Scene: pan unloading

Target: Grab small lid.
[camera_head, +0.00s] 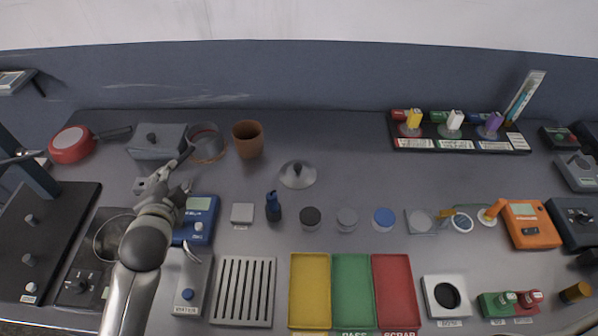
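A small grey conical lid (297,175) with a knob on top sits on the table near the middle, with bare table around it. My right gripper is not in view.
A brown pot (248,140) stands at the back, left of the lid. A blue bottle (273,207) and several round caps lie in front of it. Yellow, green and red trays (395,290) are at the front. The table behind and right of the lid is clear.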

